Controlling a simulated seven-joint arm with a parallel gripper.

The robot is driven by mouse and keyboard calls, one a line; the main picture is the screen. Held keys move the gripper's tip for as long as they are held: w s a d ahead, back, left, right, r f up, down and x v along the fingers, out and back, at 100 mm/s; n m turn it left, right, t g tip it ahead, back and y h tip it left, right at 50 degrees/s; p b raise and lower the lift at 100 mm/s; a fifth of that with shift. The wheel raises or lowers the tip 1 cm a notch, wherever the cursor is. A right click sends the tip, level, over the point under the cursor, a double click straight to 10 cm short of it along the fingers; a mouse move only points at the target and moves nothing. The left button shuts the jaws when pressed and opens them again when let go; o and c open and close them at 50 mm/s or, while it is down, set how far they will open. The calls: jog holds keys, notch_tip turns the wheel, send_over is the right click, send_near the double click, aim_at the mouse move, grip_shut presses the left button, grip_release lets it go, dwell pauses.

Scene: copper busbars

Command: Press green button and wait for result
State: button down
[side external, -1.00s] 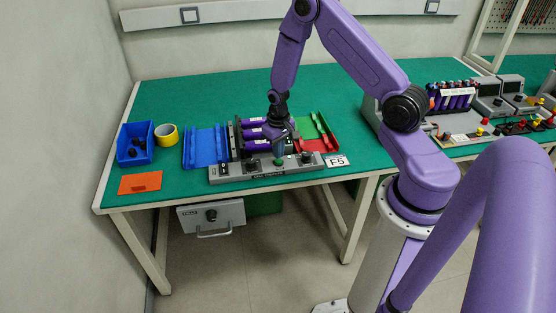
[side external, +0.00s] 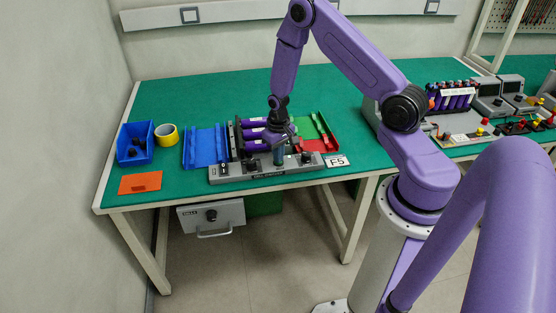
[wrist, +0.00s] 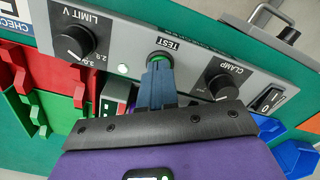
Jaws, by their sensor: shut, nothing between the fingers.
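The green button (wrist: 160,56) sits in a dark ring under the TEST label on the grey control panel (wrist: 195,65). My gripper (wrist: 159,66) is shut and empty, its blue-grey fingertips at the button and covering part of it in the wrist view. I cannot tell how far the button is pushed in. In the side view my gripper (side external: 279,160) points down onto the panel (side external: 240,174) and hides the button. A small round light (wrist: 122,69) beside the button glows pale green-white. Several purple cells (side external: 254,133) lie in the fixture behind the panel.
The LIMIT V knob (wrist: 74,43) and CLAMP knob (wrist: 222,84) flank the button, with a black rocker switch (wrist: 268,99) beyond. A blue tray (side external: 205,147) and red tray (side external: 318,146) flank the fixture. The back of the green bench (side external: 200,95) is clear.

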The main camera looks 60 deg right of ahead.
jog(key=shift+r, duration=0.1)
notch_tip(320, 180, up, 8)
dwell(1.1)
